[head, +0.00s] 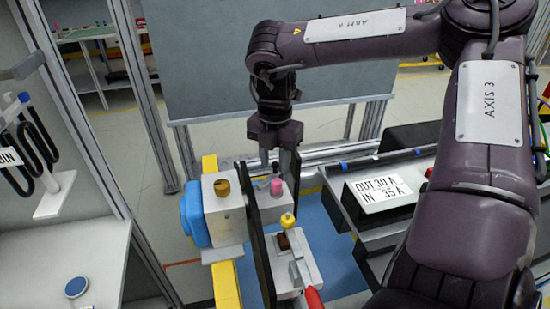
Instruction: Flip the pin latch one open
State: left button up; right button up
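My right gripper (277,163) reaches down from above at the middle of the view. Its two fingers are apart, with a gap between them. Just below the fingertips is a pink knob (277,187) on a grey block (270,207); I cannot tell whether the fingers touch it. A brass knob (222,188) sits on a larger grey block (224,222) to the left. A yellow knob (287,220) and a red-handled lever (313,298) are nearer, on another light block. Nothing readable marks which is pin latch one. My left gripper is not in view.
A dark upright plate (260,255) stands between the blocks. A blue part (193,214) is at the left, by a yellow rail (227,287). A dark unit with a white label (380,190) is at the right. A white counter (60,270) lies at the left.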

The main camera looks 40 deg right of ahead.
jog(key=shift+d, duration=0.1)
grip_shut()
jog(key=n, duration=0.1)
jog(key=w+n, duration=0.1)
jog(key=n, duration=0.1)
jog(key=shift+w+a, duration=0.2)
jog(key=shift+w, duration=0.1)
grip_release()
notch_tip(320, 180, up, 8)
jog(key=b, duration=0.1)
dwell(0.4)
jog(key=shift+a+f, duration=0.1)
jog(key=shift+f, duration=0.05)
dwell(0.4)
